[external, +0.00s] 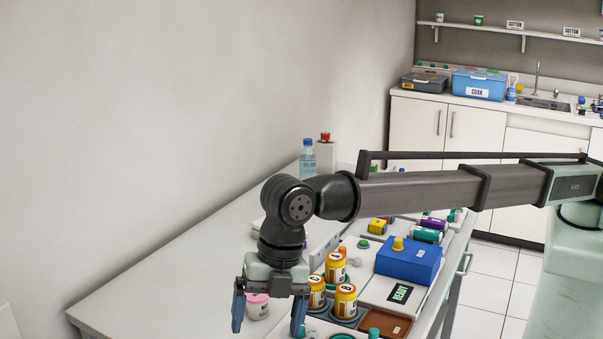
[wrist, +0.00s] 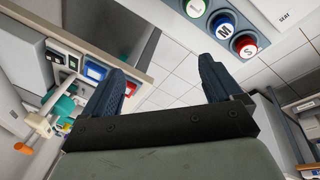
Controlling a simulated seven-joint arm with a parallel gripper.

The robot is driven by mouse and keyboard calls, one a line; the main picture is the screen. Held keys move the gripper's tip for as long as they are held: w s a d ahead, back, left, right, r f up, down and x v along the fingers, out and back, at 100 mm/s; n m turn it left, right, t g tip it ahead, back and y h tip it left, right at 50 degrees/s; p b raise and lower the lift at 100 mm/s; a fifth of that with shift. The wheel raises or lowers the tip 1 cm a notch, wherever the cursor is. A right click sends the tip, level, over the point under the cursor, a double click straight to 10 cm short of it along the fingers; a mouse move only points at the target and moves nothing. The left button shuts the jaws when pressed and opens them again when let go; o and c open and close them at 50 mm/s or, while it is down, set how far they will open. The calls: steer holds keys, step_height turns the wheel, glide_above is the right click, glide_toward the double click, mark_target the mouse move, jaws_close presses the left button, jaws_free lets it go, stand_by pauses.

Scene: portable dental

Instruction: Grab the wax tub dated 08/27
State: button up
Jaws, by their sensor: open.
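A white tub with a pink lid (external: 257,306) shows between my fingers in that view. No 08/27 date is readable on any of them, so I cannot tell which is the wax tub. My gripper (external: 268,318) is open, fingers pointing down, left of the jars. In the wrist view my gripper (wrist: 165,72) has only floor tiles between its fingers, with no tub there.
A clear bottle (external: 307,158) stands at the back. The bench's left part (external: 170,270) is clear. Round L, W and S pieces (wrist: 222,25) show in the wrist view.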

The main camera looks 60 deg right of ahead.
steer(key=w+d+r+m, duration=0.1)
steer(key=w+d+r, duration=0.1)
steer(key=w+d, duration=0.6)
steer(key=m+h, duration=0.3)
glide_above(257, 301)
steer(key=w+d, duration=0.1)
steer(key=d, duration=0.1)
step_height(257, 301, down, 4)
steer(key=shift+g, duration=0.4)
step_height(257, 301, down, 8)
steer(key=shift+w+r, duration=0.1)
steer(key=shift+w, duration=0.05)
steer(key=shift+w+d+f, duration=0.1)
steer(key=shift+f, duration=1.3)
steer(key=shift+w+d+f, duration=0.1)
steer(key=shift+f, duration=1.25)
steer(key=c, duration=1.1)
steer(key=shift+c, duration=0.2)
